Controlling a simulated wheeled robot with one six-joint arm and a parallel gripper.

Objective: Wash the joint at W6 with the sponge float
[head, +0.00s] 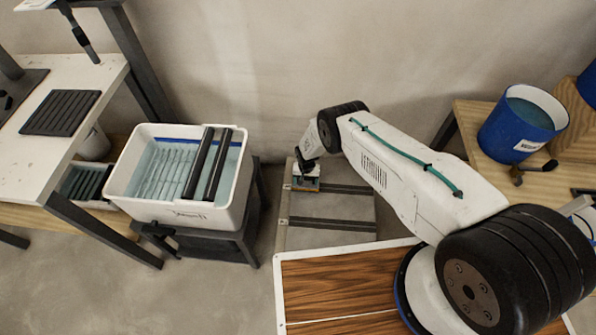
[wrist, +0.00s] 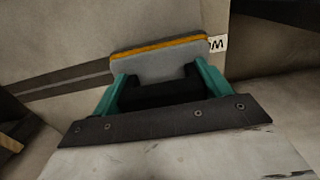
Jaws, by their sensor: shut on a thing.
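My gripper (wrist: 162,78) has teal fingers shut on the dark handle of the sponge float (wrist: 160,62). The float has a grey plate with an orange-yellow layer along its far edge. In the head view the float (head: 305,184) is low over the far left part of the pale floor tiles (head: 330,205), below my gripper (head: 306,168). A dark joint (wrist: 62,84) runs up to the float from the left in the wrist view. A white label (wrist: 217,44) shows a "W" beside the float; its number is hidden. I cannot tell whether the sponge touches the tile.
A white wash tub (head: 128,190) with water and two dark rollers (head: 208,165) stands left of the tiles. A wood-grain panel (head: 325,275) lies in front. A blue bucket (head: 523,122) stands on a wooden bench at right. A workbench (head: 50,140) is at far left.

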